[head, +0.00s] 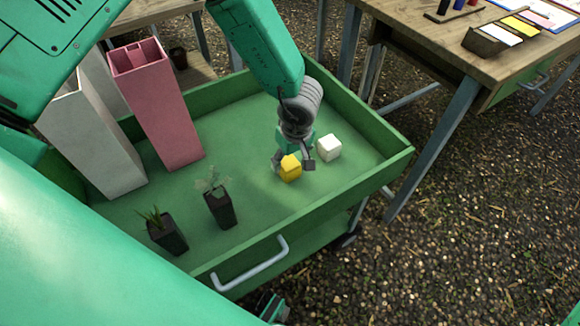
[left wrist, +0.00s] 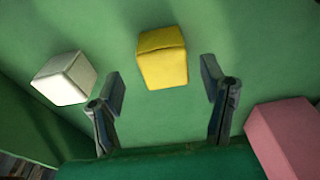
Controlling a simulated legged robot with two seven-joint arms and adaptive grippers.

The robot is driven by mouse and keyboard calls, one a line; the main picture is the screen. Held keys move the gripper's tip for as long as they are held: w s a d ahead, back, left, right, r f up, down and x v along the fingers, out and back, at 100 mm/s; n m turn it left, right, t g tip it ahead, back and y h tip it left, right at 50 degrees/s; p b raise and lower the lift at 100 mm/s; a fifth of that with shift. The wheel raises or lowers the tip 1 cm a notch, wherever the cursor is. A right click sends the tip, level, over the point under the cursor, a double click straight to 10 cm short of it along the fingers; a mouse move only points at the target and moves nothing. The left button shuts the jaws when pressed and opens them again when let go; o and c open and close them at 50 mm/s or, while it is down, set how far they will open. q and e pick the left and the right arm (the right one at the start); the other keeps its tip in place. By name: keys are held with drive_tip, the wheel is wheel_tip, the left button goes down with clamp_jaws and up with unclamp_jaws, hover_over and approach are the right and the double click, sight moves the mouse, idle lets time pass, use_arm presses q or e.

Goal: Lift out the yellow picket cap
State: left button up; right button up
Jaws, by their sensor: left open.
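The yellow picket cap (head: 290,168) is a small yellow block with a slightly peaked top, lying on the floor of the green tray cart (head: 340,205). In the left wrist view the yellow cap (left wrist: 162,57) shows ahead of the fingertips, between their lines and apart from both. My left gripper (head: 293,161) is open above and beside the cap, with nothing between its fingers; its two fingers also show in the left wrist view (left wrist: 163,92). My right gripper is not in view.
A white cap (head: 328,148) sits close to the right of the yellow one. Tall pink (head: 158,105) and white (head: 90,140) boxes stand at the left. Two potted plants (head: 220,207) (head: 167,232) stand near the front. Raised walls edge the tray. A wooden table (head: 440,50) stands behind right.

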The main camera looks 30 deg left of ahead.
sight(286, 161)
use_arm(q)
drive_tip(key=f, duration=0.1)
drive_tip(key=a+f+b, duration=0.1)
drive_tip(key=shift+a+f, duration=0.3)
drive_tip(key=shift+f, duration=0.05)
wheel_tip(286, 161, down, 2)
drive_tip(key=shift+w+d+f, duration=0.1)
drive_tip(key=shift+d, duration=0.5)
drive_tip(key=shift+c, duration=0.5)
drive_tip(key=c, duration=0.7)
drive_tip(key=shift+a, duration=0.25)
drive_tip(key=shift+c, duration=0.8)
drive_tip(key=shift+a, duration=0.4)
drive_tip(key=r+p, duration=0.1)
drive_tip(key=r, duration=0.5)
drive_tip(key=r+p, duration=0.1)
drive_tip(key=r, duration=0.3)
drive_tip(key=shift+d+p, duration=0.25)
drive_tip(key=shift+p, duration=0.1)
drive_tip(key=shift+a+r+p, duration=0.15)
drive_tip(key=shift+r+p, duration=0.45)
drive_tip(key=r+p, duration=0.1)
drive_tip(key=p, duration=0.1)
drive_tip(key=r+p, duration=0.1)
drive_tip(key=shift+d+r+p, duration=0.2)
drive_tip(key=shift+r+p, duration=0.15)
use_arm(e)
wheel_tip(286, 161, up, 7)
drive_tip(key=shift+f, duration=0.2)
